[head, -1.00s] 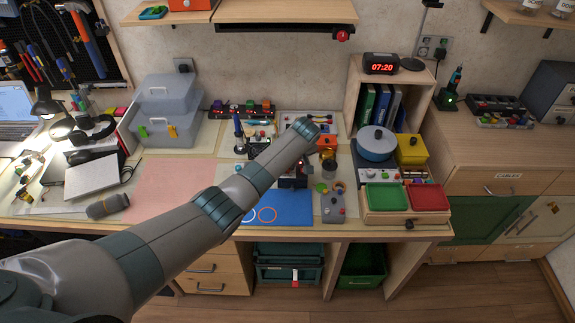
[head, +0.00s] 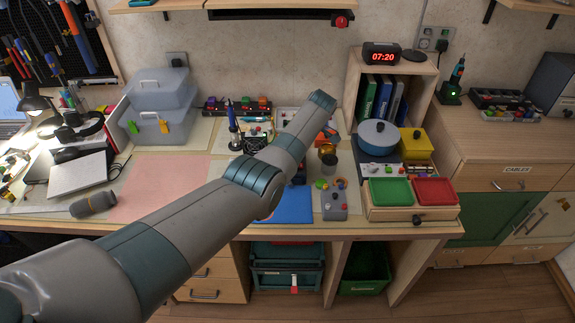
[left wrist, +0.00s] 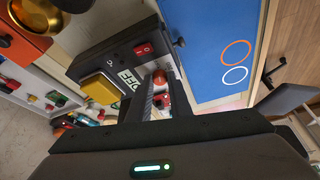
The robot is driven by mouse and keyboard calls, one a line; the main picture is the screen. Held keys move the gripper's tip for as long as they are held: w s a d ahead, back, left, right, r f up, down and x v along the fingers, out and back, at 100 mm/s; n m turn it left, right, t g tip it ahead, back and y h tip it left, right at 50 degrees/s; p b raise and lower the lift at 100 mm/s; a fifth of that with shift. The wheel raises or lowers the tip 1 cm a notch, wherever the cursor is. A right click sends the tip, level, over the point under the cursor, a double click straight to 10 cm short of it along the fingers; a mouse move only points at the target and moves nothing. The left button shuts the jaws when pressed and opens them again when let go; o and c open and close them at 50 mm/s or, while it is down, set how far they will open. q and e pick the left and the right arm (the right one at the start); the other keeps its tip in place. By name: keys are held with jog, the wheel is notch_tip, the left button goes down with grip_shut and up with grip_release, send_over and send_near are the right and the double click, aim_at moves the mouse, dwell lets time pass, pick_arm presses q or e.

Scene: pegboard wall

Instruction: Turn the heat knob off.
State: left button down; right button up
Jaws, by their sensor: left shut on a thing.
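The dark soldering station (left wrist: 115,52) fills the middle of the left wrist view, with a red rocker switch (left wrist: 143,48), a numeric display (left wrist: 130,80) and a yellow block (left wrist: 99,88). My left gripper (left wrist: 160,82) has its two dark fingers at the station's front, beside the display. It is shut on what appears to be the heat knob, a small part with red on it (left wrist: 159,77); the fingers cover most of it, so its setting cannot be read. In the head view my arm hides the gripper and most of the station. My right gripper is not in view.
A blue mat (head: 293,206) lies in front of the station. A grey control box (head: 334,204) and a blue pot (head: 378,138) are to the right. A soldering iron (head: 233,125) stands upright to the left. The pink mat (head: 160,185) is clear.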

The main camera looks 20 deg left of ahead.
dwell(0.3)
pick_arm(q)
jog(key=c, duration=1.6)
grip_release()
jog(key=shift+r, duration=0.1)
